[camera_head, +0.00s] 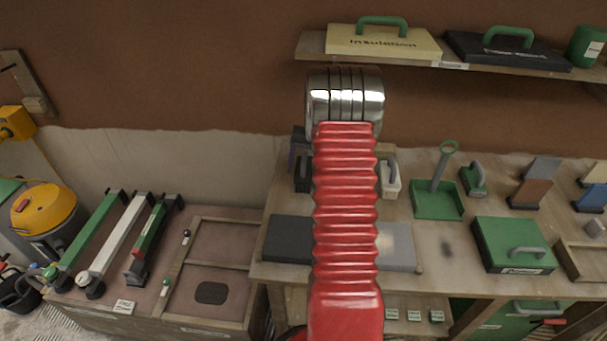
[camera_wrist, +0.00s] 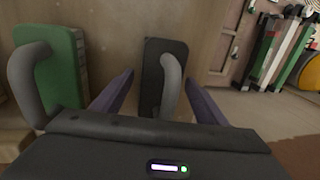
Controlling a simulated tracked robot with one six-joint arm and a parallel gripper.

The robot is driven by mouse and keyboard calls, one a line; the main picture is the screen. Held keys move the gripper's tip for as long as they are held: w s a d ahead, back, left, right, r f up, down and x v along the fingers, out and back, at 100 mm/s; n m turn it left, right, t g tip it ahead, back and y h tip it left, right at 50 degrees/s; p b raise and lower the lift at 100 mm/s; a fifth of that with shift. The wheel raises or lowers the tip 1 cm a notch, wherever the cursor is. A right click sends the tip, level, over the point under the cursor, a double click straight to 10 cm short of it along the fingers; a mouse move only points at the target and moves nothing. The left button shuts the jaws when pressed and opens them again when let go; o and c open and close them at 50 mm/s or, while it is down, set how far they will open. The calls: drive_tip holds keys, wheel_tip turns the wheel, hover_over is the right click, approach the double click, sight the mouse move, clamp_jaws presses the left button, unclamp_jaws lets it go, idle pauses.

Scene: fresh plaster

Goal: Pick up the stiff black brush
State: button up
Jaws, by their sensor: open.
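The stiff black brush (camera_wrist: 151,78), a dark block with a curved grey handle, stands in the middle of the wrist view. Its bristles cannot be made out. My gripper (camera_wrist: 159,76) is open, with one purple finger on each side of the brush. The fingers look apart from it, and the gripper body hides its near end. In the head view my red arm and silver wrist hide most of the gripper and the spot in front of it. A dark shape (camera_head: 303,172) shows just left of the arm there; I cannot tell whether it is the brush.
A green block with a grey handle (camera_wrist: 50,75) stands left of the brush. In the head view, a green dustpan (camera_head: 437,200), a green box (camera_head: 513,246) and a small green float (camera_head: 474,180) stand on the bench to the right. A shelf (camera_head: 470,66) hangs above.

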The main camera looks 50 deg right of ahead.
sight(303, 158)
drive_tip(key=shift+c, duration=0.3)
drive_tip(key=c, duration=1.1)
drive_tip(key=shift+r, duration=0.1)
drive_tip(key=shift+r, duration=0.6)
drive_tip(key=r, duration=0.5)
drive_tip(key=shift+s+a+r, duration=0.2)
drive_tip(key=shift+a+r, duration=0.05)
drive_tip(key=shift+r, duration=0.1)
drive_tip(key=s+a, duration=0.3)
drive_tip(key=a, duration=0.1)
drive_tip(key=s+a, duration=0.4)
drive_tip(key=a, duration=0.1)
drive_tip(key=s+a, duration=0.3)
drive_tip(key=a, duration=0.1)
drive_tip(key=shift+s+a, duration=0.25)
drive_tip(key=shift+s, duration=0.15)
